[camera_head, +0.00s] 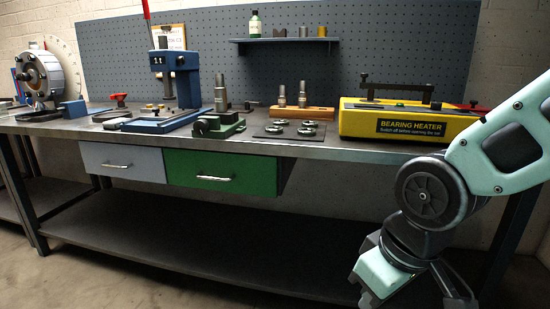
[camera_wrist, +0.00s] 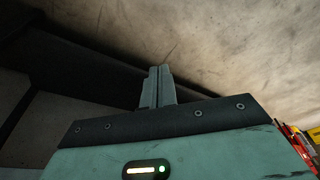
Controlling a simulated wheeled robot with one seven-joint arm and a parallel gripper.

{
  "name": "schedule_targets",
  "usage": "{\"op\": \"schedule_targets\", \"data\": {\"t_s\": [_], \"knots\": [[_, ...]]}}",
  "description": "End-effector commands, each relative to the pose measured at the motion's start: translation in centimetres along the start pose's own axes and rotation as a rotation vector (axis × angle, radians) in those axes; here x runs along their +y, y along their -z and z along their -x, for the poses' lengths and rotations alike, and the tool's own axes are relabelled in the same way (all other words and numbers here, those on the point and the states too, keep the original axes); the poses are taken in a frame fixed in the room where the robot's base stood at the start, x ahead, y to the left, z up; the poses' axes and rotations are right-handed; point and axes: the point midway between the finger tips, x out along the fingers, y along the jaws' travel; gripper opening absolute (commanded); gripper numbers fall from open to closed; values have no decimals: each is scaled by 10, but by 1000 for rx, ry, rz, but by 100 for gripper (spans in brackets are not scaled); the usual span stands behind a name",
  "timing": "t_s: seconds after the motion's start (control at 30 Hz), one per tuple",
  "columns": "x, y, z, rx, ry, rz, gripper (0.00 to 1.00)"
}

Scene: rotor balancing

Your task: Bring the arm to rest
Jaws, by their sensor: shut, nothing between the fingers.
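My arm hangs folded at the right of the head view, in front of the bench, with its lower part below the bench top. In the wrist view my gripper (camera_wrist: 158,86) is shut, its two fingers side by side with nothing between them. Beyond the fingers are a dark band and a pale, stained surface. A green status light glows on the gripper's body. In the head view the fingertips cannot be made out.
The workbench (camera_head: 330,146) spans the view, with a yellow bearing heater (camera_head: 370,120) behind my arm. A blue press (camera_head: 185,80), a green vise (camera_head: 218,125) and a rotor (camera_head: 40,75) stand further left. The green drawer (camera_head: 220,176) and grey drawer (camera_head: 120,162) are closed. The lower shelf (camera_head: 200,225) is bare.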

Motion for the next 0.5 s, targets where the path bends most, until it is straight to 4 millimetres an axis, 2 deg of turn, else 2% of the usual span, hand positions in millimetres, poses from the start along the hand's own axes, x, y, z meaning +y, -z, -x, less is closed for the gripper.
{"op": "schedule_targets", "data": {"t_s": [0.03,0.1,0.37,0.4,0.5], "knots": [[-12,-13,1,-31,6,25,0],[-24,-30,3,-71,13,44,0],[-53,-84,11,-200,32,111,0],[-55,-88,17,-211,33,115,0],[-54,-80,37,-207,33,108,0]]}}
